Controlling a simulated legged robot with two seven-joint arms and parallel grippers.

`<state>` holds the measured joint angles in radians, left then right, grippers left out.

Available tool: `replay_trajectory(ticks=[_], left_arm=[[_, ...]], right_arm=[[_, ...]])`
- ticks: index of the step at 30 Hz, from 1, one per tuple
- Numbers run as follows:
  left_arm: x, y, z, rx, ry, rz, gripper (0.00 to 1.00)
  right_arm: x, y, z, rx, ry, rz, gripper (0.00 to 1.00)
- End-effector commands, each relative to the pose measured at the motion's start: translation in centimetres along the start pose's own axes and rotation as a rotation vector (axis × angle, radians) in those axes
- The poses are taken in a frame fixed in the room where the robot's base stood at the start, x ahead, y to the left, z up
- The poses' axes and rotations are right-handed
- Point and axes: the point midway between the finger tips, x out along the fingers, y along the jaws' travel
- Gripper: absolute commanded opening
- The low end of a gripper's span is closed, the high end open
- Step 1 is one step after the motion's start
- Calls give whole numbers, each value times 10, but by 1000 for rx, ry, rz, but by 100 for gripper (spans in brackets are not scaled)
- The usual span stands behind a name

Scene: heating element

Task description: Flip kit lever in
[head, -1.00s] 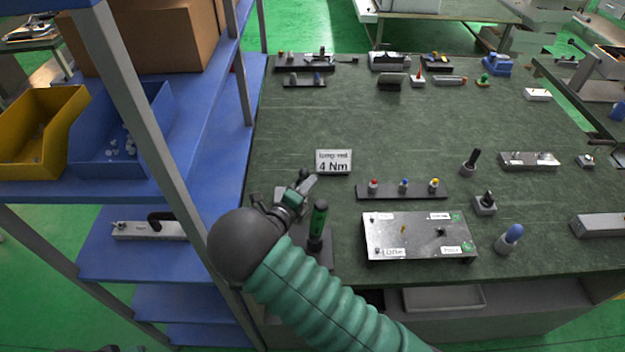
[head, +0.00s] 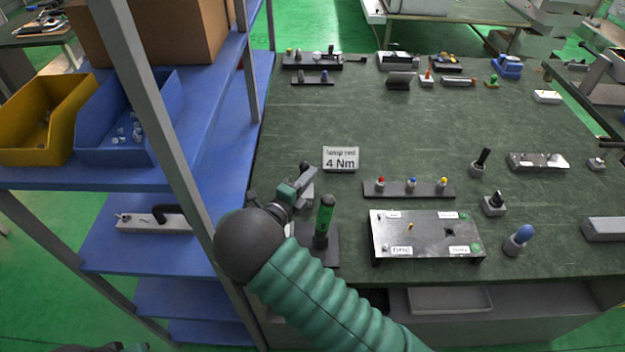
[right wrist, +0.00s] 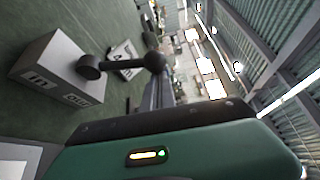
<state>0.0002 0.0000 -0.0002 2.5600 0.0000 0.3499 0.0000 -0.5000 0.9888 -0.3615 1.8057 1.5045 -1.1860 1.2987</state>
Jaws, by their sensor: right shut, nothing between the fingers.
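The kit lever is a dark arm with a black ball knob (right wrist: 155,61). Its pivot end (right wrist: 89,67) is on a pale grey box (right wrist: 55,70) marked IN and OUT in the right wrist view. In the head view the knob (head: 305,167) shows at the left side of the table, and my gripper partly hides the box. My right gripper (head: 307,180) is shut and empty, close beside the lever; contact cannot be made out. Of my left arm, only a dark and green part shows at the bottom left edge; its fingers are not clear.
A green-handled tool (head: 325,215) stands in a holder right of my right wrist. A "4 Nm" sign (head: 340,159) stands behind. A button strip (head: 410,190) and metal plate (head: 425,234) are to the right. A blue shelf rack (head: 205,150) borders the left.

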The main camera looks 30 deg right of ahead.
Motion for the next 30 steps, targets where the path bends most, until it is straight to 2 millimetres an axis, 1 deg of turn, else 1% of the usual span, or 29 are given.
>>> replay_trajectory(ticks=[1,6,21,25,30], left_arm=[[7,0,2,0,0,0,54],[24,0,6,0,0,0,54],[69,0,16,0,0,0,54],[77,0,18,0,0,0,54],[84,0,20,0,0,0,54]], right_arm=[[-1,4,3,-24,-2,-15,0],[-8,2,15,-153,-2,-91,0],[-30,2,51,-539,-1,-318,0],[-34,3,58,-613,-1,-360,0],[-37,4,64,-613,0,-361,0]])
